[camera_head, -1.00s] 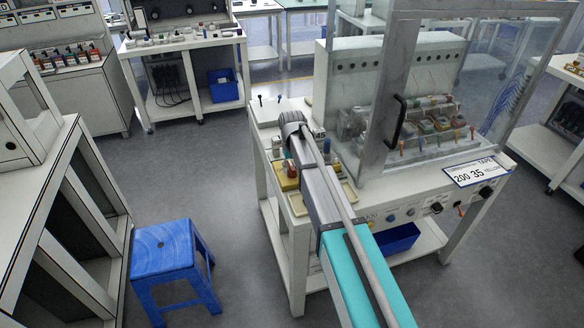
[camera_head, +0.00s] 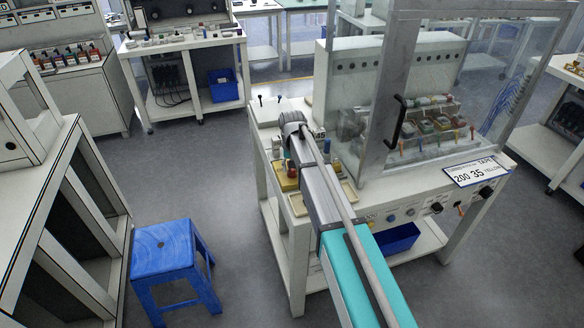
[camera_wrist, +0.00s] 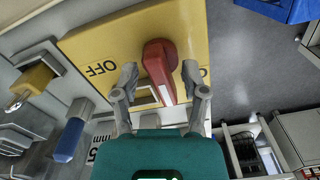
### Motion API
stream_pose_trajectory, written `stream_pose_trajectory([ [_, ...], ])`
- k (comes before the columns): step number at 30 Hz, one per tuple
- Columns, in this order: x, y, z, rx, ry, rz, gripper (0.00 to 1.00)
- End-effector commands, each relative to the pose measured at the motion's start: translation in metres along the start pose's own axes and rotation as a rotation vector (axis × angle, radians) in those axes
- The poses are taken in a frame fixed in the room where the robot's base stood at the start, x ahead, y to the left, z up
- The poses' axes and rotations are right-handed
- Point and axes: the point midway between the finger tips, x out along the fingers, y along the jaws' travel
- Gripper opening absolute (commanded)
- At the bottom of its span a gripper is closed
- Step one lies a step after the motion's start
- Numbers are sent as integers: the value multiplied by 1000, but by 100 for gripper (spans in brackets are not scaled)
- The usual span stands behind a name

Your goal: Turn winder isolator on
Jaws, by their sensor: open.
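The winder isolator is a yellow plate (camera_wrist: 100,45) with a red handle (camera_wrist: 158,68), large in the wrist view. "OFF" is printed left of the handle; lettering on the right is mostly hidden by a finger. My gripper (camera_wrist: 160,72) is open, with one finger on each side of the red handle. I cannot tell whether either finger touches it. In the head view the yellow isolator (camera_head: 285,181) sits at the left end of the machine bench, beside my arm. The gripper's fingers are hidden there.
A blue-handled part (camera_wrist: 70,139) and a yellow-handled part (camera_wrist: 34,80) stand left of the isolator in the wrist view. A clear-walled enclosure with a black handle (camera_head: 397,122) stands right of my arm. A blue stool (camera_head: 165,250) stands on the floor at left.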

Motion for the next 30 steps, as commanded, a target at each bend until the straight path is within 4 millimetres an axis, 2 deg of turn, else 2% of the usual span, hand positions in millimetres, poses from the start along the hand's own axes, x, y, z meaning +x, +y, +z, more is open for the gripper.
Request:
stream_pose_trajectory([
  [30, 0, 0, 0, 674, 0, 0, 57],
])
